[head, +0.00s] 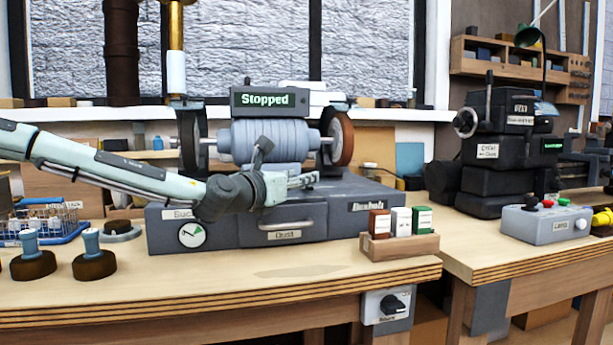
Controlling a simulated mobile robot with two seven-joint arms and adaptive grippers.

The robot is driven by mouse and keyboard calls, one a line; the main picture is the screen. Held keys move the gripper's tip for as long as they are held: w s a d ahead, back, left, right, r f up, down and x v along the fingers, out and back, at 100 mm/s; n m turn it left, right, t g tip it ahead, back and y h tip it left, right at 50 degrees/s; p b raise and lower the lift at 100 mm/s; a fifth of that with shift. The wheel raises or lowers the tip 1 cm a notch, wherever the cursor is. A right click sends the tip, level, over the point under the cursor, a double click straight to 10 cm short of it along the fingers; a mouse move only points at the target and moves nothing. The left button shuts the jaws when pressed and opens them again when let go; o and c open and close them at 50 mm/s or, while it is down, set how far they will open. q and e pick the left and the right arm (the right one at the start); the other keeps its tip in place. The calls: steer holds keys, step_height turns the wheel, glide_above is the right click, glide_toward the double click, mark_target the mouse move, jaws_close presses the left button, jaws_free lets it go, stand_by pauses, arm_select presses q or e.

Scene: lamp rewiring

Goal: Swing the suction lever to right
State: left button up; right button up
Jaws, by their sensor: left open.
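The suction lever cannot be told apart for sure. A dark lever-like piece with a blocky head (263,146) sticks up just behind my left gripper, tilted a little right; I cannot tell whether it is the lever. A partly covered label starting "Suc" (176,214) is on the left front of the grey machine base (335,223), above a round gauge (192,235). My left gripper (312,179) is open, pointing right, in front of the grinder motor's lower part. My forearm and wrist hide part of the base's top left. My right gripper is out of view.
The grinder's display (262,99) reads "Stopped"; a brown wheel (341,138) is at its right. A wooden rack (400,244) with small boxes stands in front right. Stamp-like tools (92,256) and a blue basket (48,222) are at left. The front middle of the bench is clear.

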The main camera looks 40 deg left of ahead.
arm_select(q)
steer(key=shift+w+a, duration=0.15)
steer(key=shift+w, duration=1.65)
jaws_close()
